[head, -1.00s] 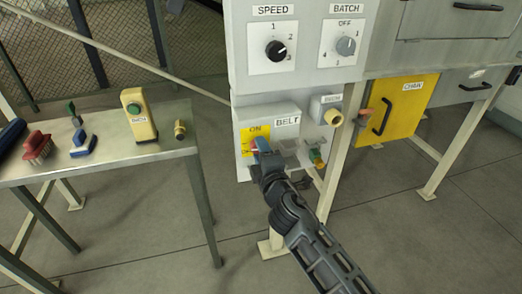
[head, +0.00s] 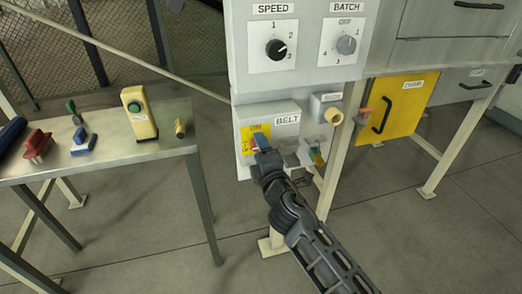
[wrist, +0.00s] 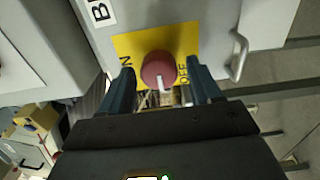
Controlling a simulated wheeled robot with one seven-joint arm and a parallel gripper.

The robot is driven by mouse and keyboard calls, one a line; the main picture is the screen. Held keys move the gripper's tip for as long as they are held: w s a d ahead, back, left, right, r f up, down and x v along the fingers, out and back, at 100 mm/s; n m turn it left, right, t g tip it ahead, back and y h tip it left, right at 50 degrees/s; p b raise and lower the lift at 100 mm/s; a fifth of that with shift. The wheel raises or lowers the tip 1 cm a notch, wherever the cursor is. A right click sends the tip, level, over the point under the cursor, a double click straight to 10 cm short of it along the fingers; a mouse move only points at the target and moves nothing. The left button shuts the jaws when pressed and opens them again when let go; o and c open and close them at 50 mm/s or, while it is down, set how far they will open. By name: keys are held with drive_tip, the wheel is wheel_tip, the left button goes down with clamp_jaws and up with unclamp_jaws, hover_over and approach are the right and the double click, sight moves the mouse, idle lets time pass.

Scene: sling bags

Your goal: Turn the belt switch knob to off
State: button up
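The belt switch is a round red knob (wrist: 158,70) with a white mark, on a yellow plate (wrist: 190,42) lettered ON and OFF. In the wrist view the mark points down, between the ON side at left and the OFF side at right. My gripper (wrist: 163,88) is open, with one dark blue finger on each side of the knob and small gaps showing. In the head view my gripper (head: 262,145) is at the yellow plate of the BELT box (head: 284,108) and covers most of the knob.
Above are the SPEED knob (head: 276,48) and BATCH knob (head: 346,45). A yellowish knob (head: 333,116) and a grey bracket stand close at right. A metal table (head: 100,158) with several tools is at left. A yellow door (head: 396,105) is further right.

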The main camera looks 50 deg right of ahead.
drive_tip(key=shift+o, duration=0.3)
drive_tip(key=b+v, duration=0.2)
drive_tip(key=v, duration=0.5)
drive_tip(key=shift+s+a, duration=0.2)
drive_tip(key=shift+s, duration=0.15)
drive_tip(key=s+a+f+m+y, duration=0.4)
drive_tip(key=s+a+y, duration=0.3)
drive_tip(key=s+a, duration=0.75)
drive_tip(key=s+a+r+m+y, duration=0.1)
drive_tip(key=s+r+m, duration=0.2)
drive_tip(key=s, duration=0.4)
drive_tip(key=s+a+r+m+y, duration=0.2)
drive_tip(key=s+r+m, duration=0.2)
drive_tip(key=s, duration=0.4)
drive_tip(key=shift+s+a+r+p, duration=0.3)
drive_tip(key=shift+r+p, duration=0.1)
drive_tip(key=shift+r, duration=0.15)
